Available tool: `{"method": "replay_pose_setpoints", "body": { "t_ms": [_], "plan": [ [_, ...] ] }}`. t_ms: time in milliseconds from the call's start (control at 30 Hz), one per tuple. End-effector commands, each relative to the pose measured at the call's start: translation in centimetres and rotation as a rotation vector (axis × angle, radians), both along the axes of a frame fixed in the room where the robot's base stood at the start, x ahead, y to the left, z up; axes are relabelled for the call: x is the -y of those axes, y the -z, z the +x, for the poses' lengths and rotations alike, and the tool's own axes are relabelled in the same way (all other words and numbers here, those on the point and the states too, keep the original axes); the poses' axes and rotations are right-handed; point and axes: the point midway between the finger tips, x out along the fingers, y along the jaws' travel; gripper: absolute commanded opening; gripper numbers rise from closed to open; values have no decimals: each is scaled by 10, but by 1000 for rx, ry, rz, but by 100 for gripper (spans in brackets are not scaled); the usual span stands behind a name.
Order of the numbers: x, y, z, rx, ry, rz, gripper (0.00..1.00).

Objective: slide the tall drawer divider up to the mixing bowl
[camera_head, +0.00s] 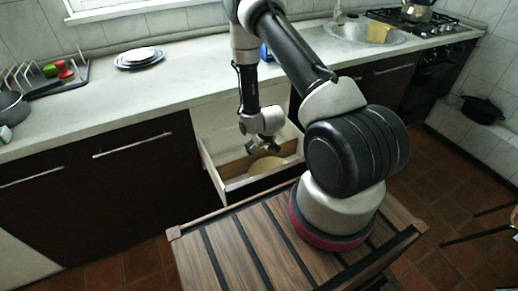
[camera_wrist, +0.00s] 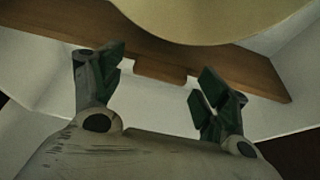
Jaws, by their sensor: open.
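The wooden drawer divider (camera_head: 233,168) stands across the inside of the open drawer (camera_head: 238,184). In the wrist view the brown divider (camera_wrist: 60,22) runs across behind my fingers, with a small wooden block (camera_wrist: 158,72) at its lower edge. The pale yellow mixing bowl (camera_head: 266,164) sits in the drawer beside the divider. It also shows at the top of the wrist view (camera_wrist: 215,18), overlapping part of the divider; I cannot tell whether they touch. My gripper (camera_head: 263,143) is over the drawer, pointing down, open and empty. Its green-padded fingers (camera_wrist: 160,88) are apart on either side of the block.
The white countertop (camera_head: 190,90) runs behind the drawer, with stacked plates (camera_head: 140,57), a dish rack (camera_head: 45,73) and a pot (camera_head: 12,106) at left. A sink (camera_head: 362,32) and a stove (camera_head: 412,20) are at right. The drawer's pale walls surround the working space.

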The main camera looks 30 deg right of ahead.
Motion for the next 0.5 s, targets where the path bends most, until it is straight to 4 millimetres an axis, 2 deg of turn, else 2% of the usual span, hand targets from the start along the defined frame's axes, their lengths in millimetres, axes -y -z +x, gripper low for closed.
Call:
{"method": "replay_pose_setpoints", "body": {
  "t_ms": [167, 267, 500],
  "plan": [
    [0, -2, -1, 1, 0, 0, 75],
    [0, -11, -4, 1, 0, 0, 75],
    [0, -59, -23, 3, 0, 0, 75]
  ]
}}
